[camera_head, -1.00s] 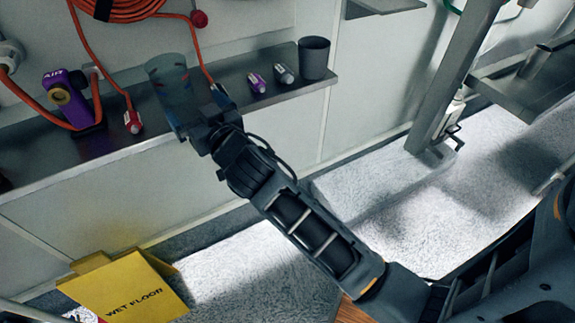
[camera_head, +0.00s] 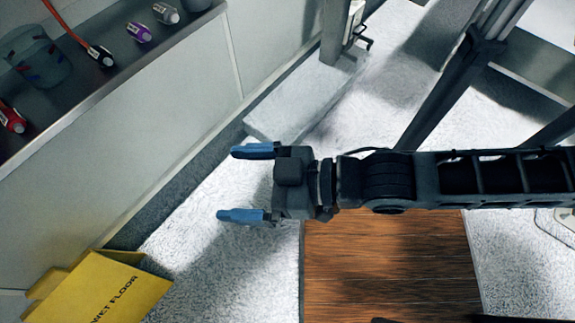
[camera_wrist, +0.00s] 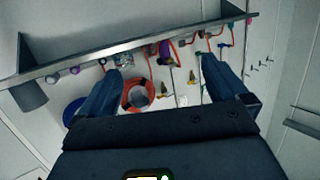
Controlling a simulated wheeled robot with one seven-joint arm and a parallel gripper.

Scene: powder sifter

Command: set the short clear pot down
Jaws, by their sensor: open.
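The short clear pot (camera_head: 40,57) is see-through and bluish and stands on the grey wall shelf (camera_head: 72,101) at the upper left of the head view. It also shows small on the shelf in the wrist view (camera_wrist: 124,60). My gripper (camera_head: 246,183) is open, with its two blue fingers apart and nothing between them. It is well clear of the shelf and pot, over the pale floor. In the wrist view my gripper (camera_wrist: 162,70) has its fingers spread, pointing towards the shelf and wall.
Purple (camera_head: 139,32), grey (camera_head: 166,13) and red (camera_head: 12,118) capped fittings lie along the shelf near the pot. A grey cup (camera_wrist: 31,95) stands at the shelf's end in the wrist view. A yellow wet-floor box (camera_head: 105,290) is at lower left. The floor below my gripper is clear.

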